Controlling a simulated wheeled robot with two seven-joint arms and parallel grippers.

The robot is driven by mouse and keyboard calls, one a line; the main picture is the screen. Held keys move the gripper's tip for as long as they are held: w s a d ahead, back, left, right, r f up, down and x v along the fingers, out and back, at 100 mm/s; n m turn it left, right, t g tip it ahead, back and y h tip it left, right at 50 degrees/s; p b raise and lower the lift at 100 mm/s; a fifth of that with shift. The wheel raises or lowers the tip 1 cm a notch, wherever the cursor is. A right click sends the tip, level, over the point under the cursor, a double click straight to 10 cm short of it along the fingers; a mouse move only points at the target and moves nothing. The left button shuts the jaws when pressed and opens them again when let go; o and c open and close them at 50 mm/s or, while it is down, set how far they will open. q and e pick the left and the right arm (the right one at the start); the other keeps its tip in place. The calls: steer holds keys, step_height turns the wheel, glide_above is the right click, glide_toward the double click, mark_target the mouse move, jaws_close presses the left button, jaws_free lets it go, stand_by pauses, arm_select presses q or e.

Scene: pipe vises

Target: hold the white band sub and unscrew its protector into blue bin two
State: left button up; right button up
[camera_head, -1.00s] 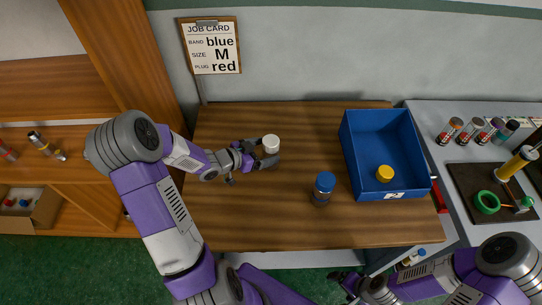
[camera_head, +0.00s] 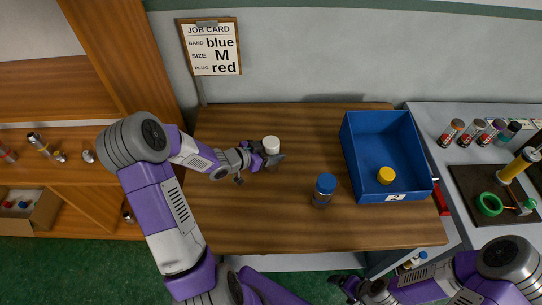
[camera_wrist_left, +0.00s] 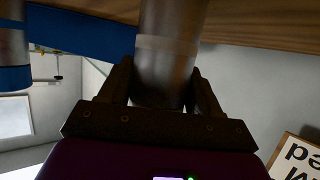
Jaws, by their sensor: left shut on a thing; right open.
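The sub (camera_head: 271,145) with a white top stands on the left-middle part of the wooden table. My left gripper (camera_head: 273,160) is shut on its body below the white top. In the left wrist view, the metal sub (camera_wrist_left: 166,60) sits between the two fingers, with a pale band around it. Blue bin two (camera_head: 350,160), labelled 2 on its front wall, stands at the right of the table. A yellow protector (camera_head: 386,175) lies inside it. My right gripper (camera_head: 345,283) is open and empty, low in the picture below the table's front edge.
A sub with a blue top (camera_head: 324,188) stands between my left gripper and the bin. A grey side bench (camera_head: 440,165) at right holds several capped pieces. The table's front left is clear.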

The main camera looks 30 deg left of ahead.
arm_select(q)
steer(key=shift+r, duration=0.15)
step_height(320, 180, up, 10)
steer(key=p, duration=0.3)
steer(key=shift+p, duration=0.35)
steer(key=shift+n+t+y, duration=0.3)
steer(key=shift+n+y, duration=0.5)
steer(key=shift+y, duration=0.1)
steer(key=shift+s+d+r, duration=0.25)
steer(key=shift+s+d, duration=0.15)
steer(key=shift+d, duration=1.7)
steer(key=shift+s+d+r, duration=0.2)
steer(key=shift+s+d, duration=0.25)
steer(key=shift+d, duration=1.65)
steer(key=shift+s+d+r, duration=0.25)
steer(key=shift+s+d, duration=0.15)
steer(key=shift+d, duration=1.7)
